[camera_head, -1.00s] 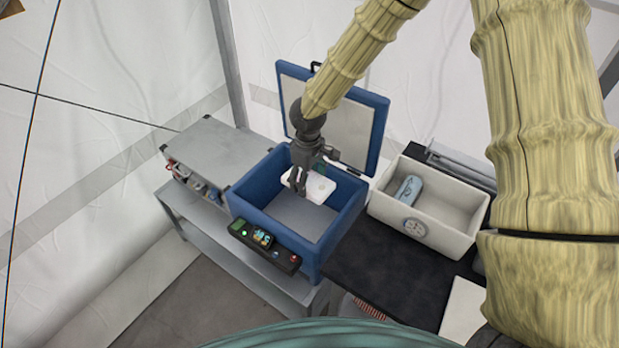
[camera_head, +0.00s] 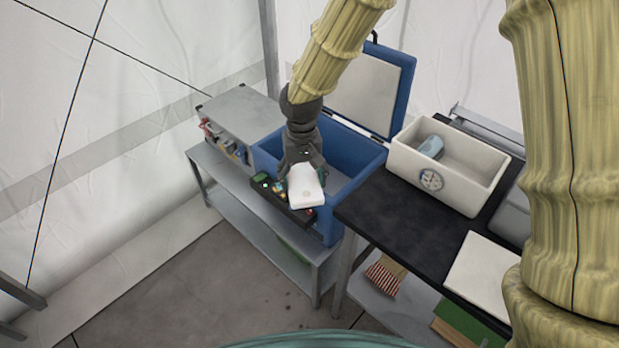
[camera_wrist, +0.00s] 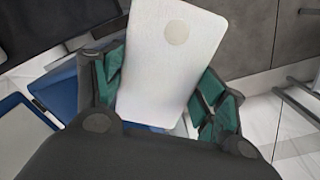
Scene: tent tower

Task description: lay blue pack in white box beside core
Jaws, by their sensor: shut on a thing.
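My gripper (camera_head: 301,172) is shut on a flat white pack (camera_head: 307,190) with a round pale spot. In the wrist view the pack (camera_wrist: 170,65) stands out between the teal finger pads (camera_wrist: 165,100). I see no blue on this pack. The gripper and pack are over the front edge of the open blue cooler (camera_head: 334,228). The white box (camera_head: 456,194), with a round emblem on its front, stands on the black table to the right. A light-blue rounded thing (camera_head: 431,147) lies at its left end; I cannot tell if it is the core. The box's right part looks empty.
The cooler's lid (camera_head: 362,90) stands open behind. A control panel (camera_head: 270,192) is on its front. The black table (camera_head: 405,208) has bare room before the white box, and a white board (camera_head: 484,275) lies nearer.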

